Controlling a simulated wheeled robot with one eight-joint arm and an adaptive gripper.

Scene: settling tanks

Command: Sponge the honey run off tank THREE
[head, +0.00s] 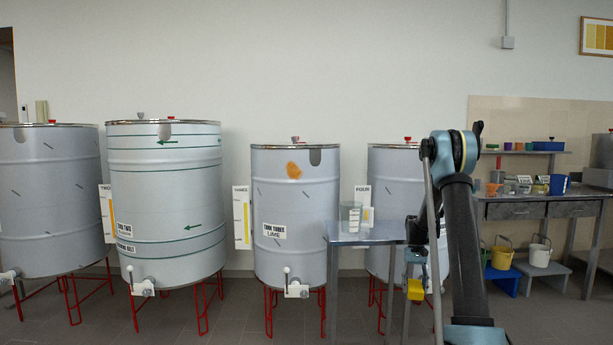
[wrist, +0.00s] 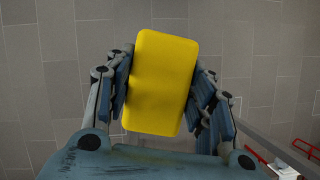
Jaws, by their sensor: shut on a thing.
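Tank THREE (head: 297,200) stands in the middle of the head view, a grey drum on red legs labelled "TANK THREE LIME". An orange-brown honey run (head: 294,171) shows as a patch on its upper front wall. My gripper (head: 415,280) is low at the right of the tank, beyond a small metal table. It is shut on a yellow sponge (wrist: 160,82), which also shows in the head view (head: 415,290). In the wrist view the sponge sits between the fingers (wrist: 161,92) above the tiled floor. The gripper is well apart from the tank.
A small metal table (head: 365,240) with a clear jug (head: 351,216) stands between tank THREE and my gripper. Tank TWO (head: 166,200) is to the left, tank FOUR (head: 392,185) behind the table. A bench (head: 530,208) with containers and buckets is at the right.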

